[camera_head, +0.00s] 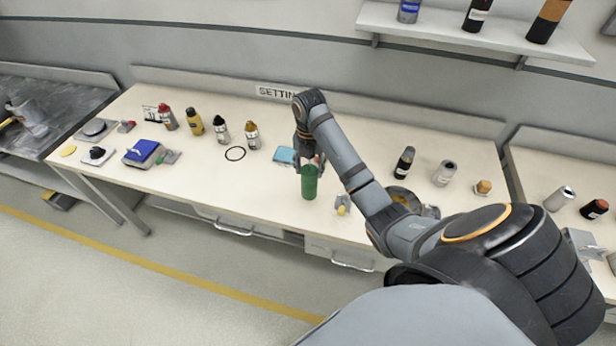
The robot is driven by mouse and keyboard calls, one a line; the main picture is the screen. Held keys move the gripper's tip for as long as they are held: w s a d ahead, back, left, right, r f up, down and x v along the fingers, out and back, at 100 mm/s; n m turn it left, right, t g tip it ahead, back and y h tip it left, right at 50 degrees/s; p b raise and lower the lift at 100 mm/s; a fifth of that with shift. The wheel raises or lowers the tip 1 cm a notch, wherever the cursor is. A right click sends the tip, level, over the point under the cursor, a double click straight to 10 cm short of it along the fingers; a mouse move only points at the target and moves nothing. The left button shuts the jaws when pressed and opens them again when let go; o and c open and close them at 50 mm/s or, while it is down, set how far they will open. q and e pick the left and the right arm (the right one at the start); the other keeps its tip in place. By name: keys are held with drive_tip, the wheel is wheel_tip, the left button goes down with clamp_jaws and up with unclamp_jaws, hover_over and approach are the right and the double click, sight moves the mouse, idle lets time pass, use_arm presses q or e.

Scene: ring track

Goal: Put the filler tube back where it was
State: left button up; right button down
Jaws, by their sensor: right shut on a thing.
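A green tube-like cylinder (309,185), which looks like the filler tube, stands upright near the front middle of the cream workbench (240,185). My right gripper (310,164) points down from above and is shut on the upper end of the green tube. The fingers hide the tube's top. I cannot tell whether its bottom touches the bench. My left gripper is not in view.
A blue pad (285,155) lies left of the gripper, and a small grey item with a yellow end (342,206) lies right. Several bottles, including a yellow one (195,122), stand at the back left. A dark bottle (404,162) stands right of my arm.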

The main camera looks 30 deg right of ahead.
drive_tip(key=shift+w+f+b, duration=0.2)
drive_tip(key=shift+f+b, duration=0.3)
drive_tip(key=shift+b, duration=0.05)
drive_tip(key=f, duration=0.3)
drive_tip(key=shift+w+p, duration=0.2)
drive_tip(key=shift+p, duration=0.1)
drive_tip(key=c, duration=0.6)
unclamp_jaws()
